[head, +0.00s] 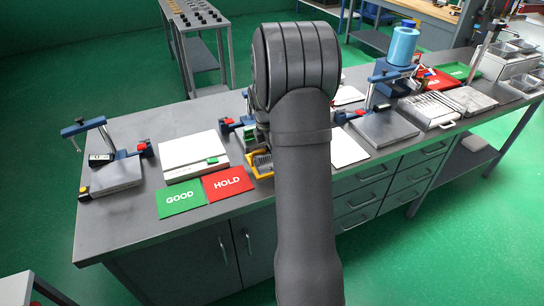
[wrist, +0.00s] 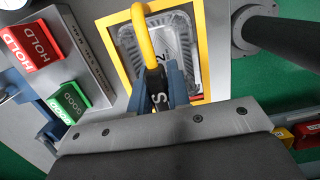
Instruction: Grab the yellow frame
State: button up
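The yellow frame (wrist: 124,62) is a flat rectangular border around a shiny foil tray (wrist: 186,45) in the wrist view. A yellow arched handle (wrist: 146,30) rises from it towards the camera, with a dark lettered part low on it. My gripper (wrist: 160,82) has blue fingers at this handle, one on each side. Whether they are closed on it cannot be told. In the head view my arm hides most of the frame; a yellow corner (head: 263,172) shows to its left. My gripper is hidden there.
On the bench (head: 125,222), a green GOOD card (head: 180,198) and a red HOLD card (head: 228,184) lie left of the frame. A white board (head: 194,152) and a blue-armed fixture (head: 112,172) are further left. Other fixtures and trays stand right. The front left bench is clear.

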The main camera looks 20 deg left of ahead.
grip_shut()
